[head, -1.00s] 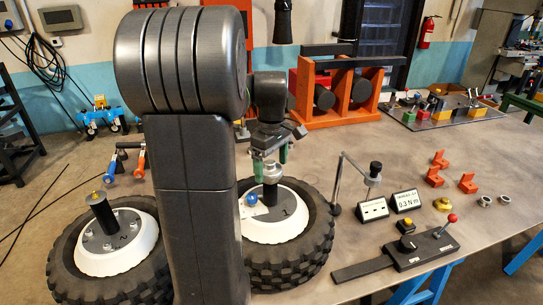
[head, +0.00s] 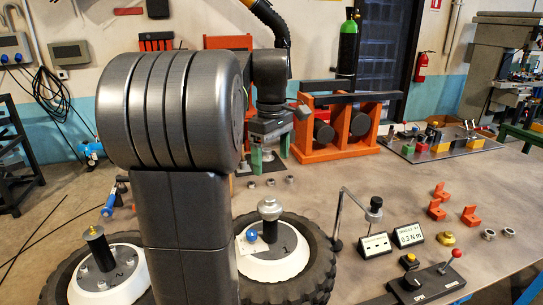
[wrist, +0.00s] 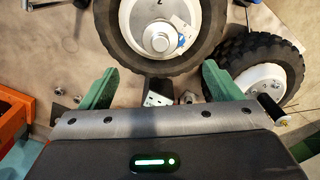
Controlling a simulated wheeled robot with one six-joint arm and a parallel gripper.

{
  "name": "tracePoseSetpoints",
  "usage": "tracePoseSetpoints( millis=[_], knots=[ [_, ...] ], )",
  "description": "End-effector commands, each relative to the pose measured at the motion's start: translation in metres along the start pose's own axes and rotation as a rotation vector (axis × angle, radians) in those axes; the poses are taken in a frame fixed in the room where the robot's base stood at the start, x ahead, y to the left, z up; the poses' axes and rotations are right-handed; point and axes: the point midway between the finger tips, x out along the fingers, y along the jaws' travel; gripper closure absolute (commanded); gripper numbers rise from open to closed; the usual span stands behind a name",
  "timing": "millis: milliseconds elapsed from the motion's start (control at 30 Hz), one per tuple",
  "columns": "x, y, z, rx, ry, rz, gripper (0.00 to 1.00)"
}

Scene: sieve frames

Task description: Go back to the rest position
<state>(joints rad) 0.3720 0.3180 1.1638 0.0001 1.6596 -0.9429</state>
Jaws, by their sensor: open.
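My gripper (head: 270,160) is open and empty, raised above the bench beyond wheel 1 in the head view. Its green fingers stand wide apart in the wrist view (wrist: 160,85), with nothing held between them. Wheel 1 (head: 318,262) lies flat with a white hub and a dark post topped by a silver round piece (head: 270,208). The same silver piece shows in the wrist view (wrist: 161,40), apart from the fingers. My arm hides part of wheel 1's left side in the head view.
Wheel 2 (head: 60,268), with a brass-topped post, lies at left. An orange stand (head: 318,150) is close behind my gripper. A bent-arm stand (head: 340,215), displays, orange blocks and a lever device (head: 430,285) occupy the right side.

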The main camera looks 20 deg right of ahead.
Motion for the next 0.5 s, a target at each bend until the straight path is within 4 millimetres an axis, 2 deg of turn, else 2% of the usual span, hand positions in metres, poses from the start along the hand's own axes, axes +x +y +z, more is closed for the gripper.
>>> tracePoseSetpoints(
  millis=[267, 367, 500],
  knots=[
    [0.005, 0.0, 0.0, 0.0, -0.001, -0.001, 0.15],
    [0.015, 0.0, 0.0, 0.0, -0.002, -0.002, 0.15],
    [0.039, -0.001, 0.0, 0.0, -0.003, -0.004, 0.15]
  ],
)
